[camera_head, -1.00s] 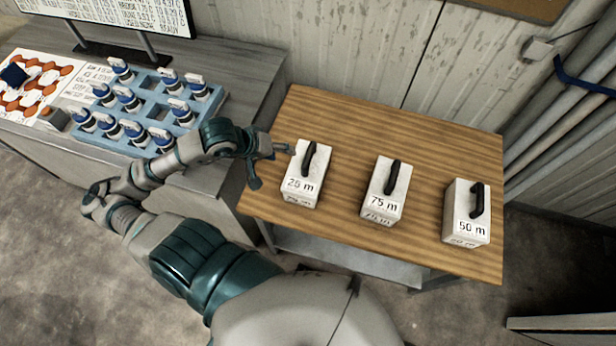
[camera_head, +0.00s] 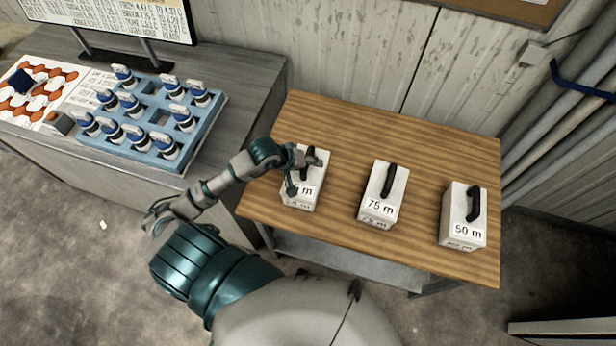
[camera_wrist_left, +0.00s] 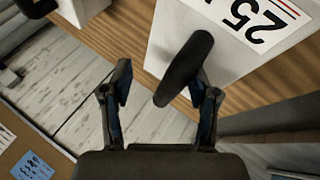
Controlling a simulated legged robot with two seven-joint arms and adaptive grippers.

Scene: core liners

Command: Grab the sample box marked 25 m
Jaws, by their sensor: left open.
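The 25 m sample box (camera_head: 301,203) is a white block with a black handle on top, at the left of the wooden table. In the head view my left gripper (camera_head: 305,174) is over this box and hides part of its label and handle. In the left wrist view the box (camera_wrist_left: 172,42) shows "25", and its black handle (camera_wrist_left: 185,68) is near the right finger. My left gripper (camera_wrist_left: 162,98) is open there, its fingers apart. The handle is partly between the fingertips; I cannot tell whether they touch. My right gripper is not in view.
The 75 m box (camera_head: 370,208) and the 50 m box (camera_head: 454,225) stand to the right on the wooden table (camera_head: 420,145). A grey bench (camera_head: 245,85) at left holds a blue rack (camera_head: 190,140) of several bottles. Pipes run along the right wall.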

